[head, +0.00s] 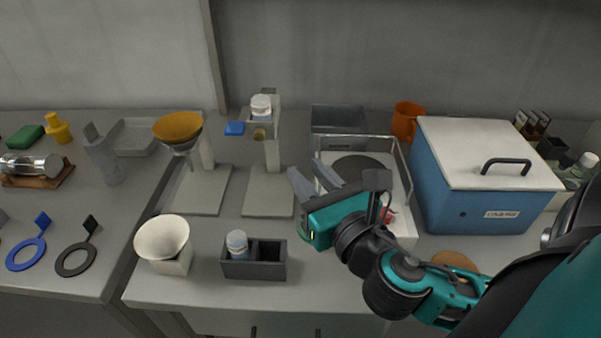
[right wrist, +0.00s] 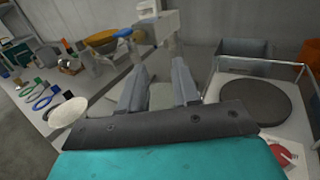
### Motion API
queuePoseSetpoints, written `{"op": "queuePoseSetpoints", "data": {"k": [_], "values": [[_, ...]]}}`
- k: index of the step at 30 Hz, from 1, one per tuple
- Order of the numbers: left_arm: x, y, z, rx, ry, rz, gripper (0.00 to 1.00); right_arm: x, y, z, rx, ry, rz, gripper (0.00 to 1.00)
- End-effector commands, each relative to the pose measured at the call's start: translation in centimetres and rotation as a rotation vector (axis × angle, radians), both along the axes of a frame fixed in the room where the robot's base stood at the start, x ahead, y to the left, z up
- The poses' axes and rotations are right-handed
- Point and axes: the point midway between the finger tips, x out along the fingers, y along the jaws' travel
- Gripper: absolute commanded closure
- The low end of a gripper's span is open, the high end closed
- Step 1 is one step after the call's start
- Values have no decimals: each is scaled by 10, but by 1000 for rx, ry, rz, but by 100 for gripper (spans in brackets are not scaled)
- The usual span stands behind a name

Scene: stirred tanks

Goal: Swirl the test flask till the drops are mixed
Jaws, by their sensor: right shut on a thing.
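My right gripper (head: 312,180) reaches in from the right, above the back middle of the bench. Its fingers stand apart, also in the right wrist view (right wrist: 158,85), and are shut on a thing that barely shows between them. I take it for the test flask, but its outline, contents and any drops cannot be made out. A small white-capped bottle (head: 237,241) stands in the left compartment of a dark two-slot block (head: 268,271). Another white-capped bottle (head: 261,104) sits atop a grey stand (head: 269,200) with a blue tab (head: 235,128). My left gripper is not in view.
A framed white tray (head: 402,226) with a dark round plate (right wrist: 255,102) lies right of the gripper. A blue box (head: 470,195) stands farther right. Bench front between block and arm is clear.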

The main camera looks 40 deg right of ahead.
Motion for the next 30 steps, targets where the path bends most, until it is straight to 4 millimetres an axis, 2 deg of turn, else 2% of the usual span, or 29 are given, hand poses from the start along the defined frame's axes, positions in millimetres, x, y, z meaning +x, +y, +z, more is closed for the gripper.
{"op": "queuePoseSetpoints", "data": {"k": [4, 14, 21, 30], "values": [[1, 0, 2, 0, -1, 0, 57, -5, -7, 0, -2, 0, 2, 100], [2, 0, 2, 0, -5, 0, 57, -3, -27, 1, -2, -1, 2, 100], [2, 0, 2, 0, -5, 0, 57, 7, -40, 1, -2, -2, 2, 100], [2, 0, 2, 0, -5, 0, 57, 24, -46, 1, 0, -3, 1, 100]]}}
